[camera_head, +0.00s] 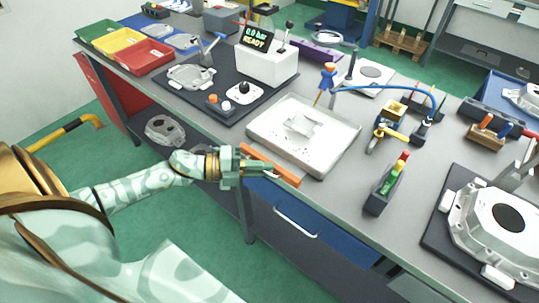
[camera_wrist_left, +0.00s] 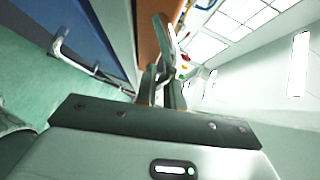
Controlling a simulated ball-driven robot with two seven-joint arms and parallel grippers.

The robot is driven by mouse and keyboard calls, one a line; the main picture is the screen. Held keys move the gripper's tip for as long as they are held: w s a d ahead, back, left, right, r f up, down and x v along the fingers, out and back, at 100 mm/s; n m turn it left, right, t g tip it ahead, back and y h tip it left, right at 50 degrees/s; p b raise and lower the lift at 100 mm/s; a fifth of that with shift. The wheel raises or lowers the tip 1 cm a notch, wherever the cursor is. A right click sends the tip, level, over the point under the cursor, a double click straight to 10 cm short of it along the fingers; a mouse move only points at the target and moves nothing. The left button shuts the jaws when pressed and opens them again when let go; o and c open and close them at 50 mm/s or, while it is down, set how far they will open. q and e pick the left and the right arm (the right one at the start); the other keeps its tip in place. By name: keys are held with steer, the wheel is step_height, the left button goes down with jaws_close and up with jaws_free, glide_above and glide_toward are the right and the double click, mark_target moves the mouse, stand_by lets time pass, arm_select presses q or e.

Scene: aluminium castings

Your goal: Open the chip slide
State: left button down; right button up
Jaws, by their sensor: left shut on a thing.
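The orange bar (camera_head: 269,164) runs along the bench's front edge, just in front of a shallow pale tray (camera_head: 340,157) with chips in it. I take this bar to be the chip slide's front. My left gripper (camera_head: 262,170) is at the bar with its fingers shut on it, covering part of it. In the left wrist view the fingers (camera_wrist_left: 162,88) reach forward to the orange-brown bar (camera_wrist_left: 149,32). How far the slide stands out from the bench is hard to tell. My right gripper is not in view.
A blue drawer (camera_head: 330,238) with a pale handle (camera_head: 296,222) is below the bar. The floor in front of the bench is clear.

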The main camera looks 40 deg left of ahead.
arm_select(q)
steer(key=s, duration=0.2)
steer(key=shift+s+a+p, duration=0.1)
steer(key=shift+s+p, duration=0.2)
steer(key=shift+s, duration=0.05)
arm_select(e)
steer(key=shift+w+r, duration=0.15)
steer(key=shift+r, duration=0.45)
arm_select(q)
steer(key=c, duration=1.5)
jaws_free()
steer(key=p+v, duration=0.1)
steer(key=v, duration=1.5)
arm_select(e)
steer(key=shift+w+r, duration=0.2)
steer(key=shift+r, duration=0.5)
arm_select(q)
steer(key=shift+a, duration=0.15)
